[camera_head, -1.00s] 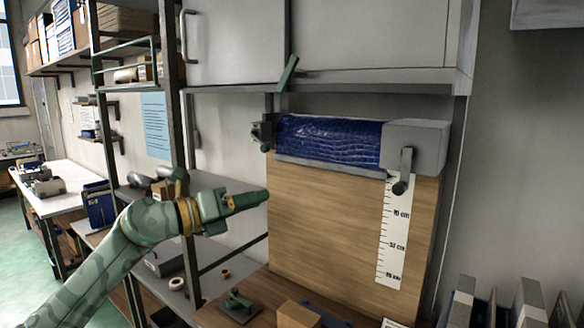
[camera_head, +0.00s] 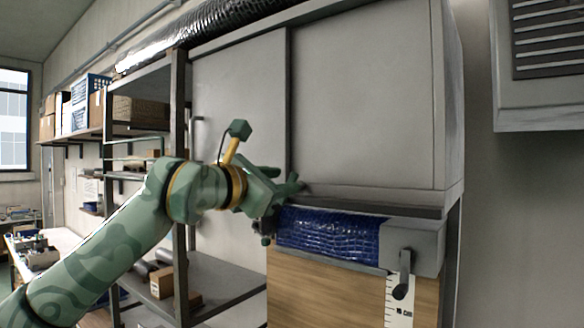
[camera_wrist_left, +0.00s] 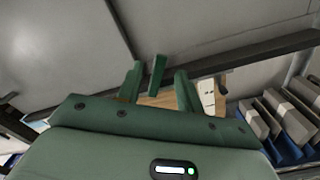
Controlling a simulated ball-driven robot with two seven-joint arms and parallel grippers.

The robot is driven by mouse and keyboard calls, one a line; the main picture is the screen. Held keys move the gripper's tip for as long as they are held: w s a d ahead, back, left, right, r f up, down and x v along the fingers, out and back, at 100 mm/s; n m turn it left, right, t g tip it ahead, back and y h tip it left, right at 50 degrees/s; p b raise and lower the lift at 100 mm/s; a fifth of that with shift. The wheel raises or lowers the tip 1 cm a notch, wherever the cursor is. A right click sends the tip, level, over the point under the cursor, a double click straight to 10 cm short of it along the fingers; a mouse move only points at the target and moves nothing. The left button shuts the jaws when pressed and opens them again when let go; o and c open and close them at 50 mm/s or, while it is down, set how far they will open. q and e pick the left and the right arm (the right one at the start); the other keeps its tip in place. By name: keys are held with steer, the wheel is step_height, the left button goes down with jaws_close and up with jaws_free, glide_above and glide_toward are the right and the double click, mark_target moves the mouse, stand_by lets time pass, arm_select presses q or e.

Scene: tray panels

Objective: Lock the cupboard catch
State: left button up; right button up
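The grey cupboard (camera_head: 365,100) hangs on the wall, with its left door (camera_head: 238,100) closed flat. The catch is a small green lever (camera_wrist_left: 157,76) at the cupboard's lower edge. In the left wrist view it stands slightly tilted between my two fingers, with a gap on each side. My left gripper (camera_head: 282,183) is at the door's lower right corner; it also shows in the left wrist view (camera_wrist_left: 158,70). It is open around the lever, and I see no clear contact. In the head view the gripper mostly blends with the lever. My right gripper is out of view.
A blue roll (camera_head: 330,235) with a crank (camera_head: 403,275) sits just below the cupboard, above a wooden panel (camera_head: 320,293). A shelf rack (camera_head: 178,230) stands left, near my arm. A grey vented box (camera_head: 545,60) hangs at the right.

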mark_target(291, 180)
arm_select(q)
steer(key=p+x, duration=0.1)
steer(key=x, duration=0.3)
steer(key=shift+w, duration=0.15)
jaws_close()
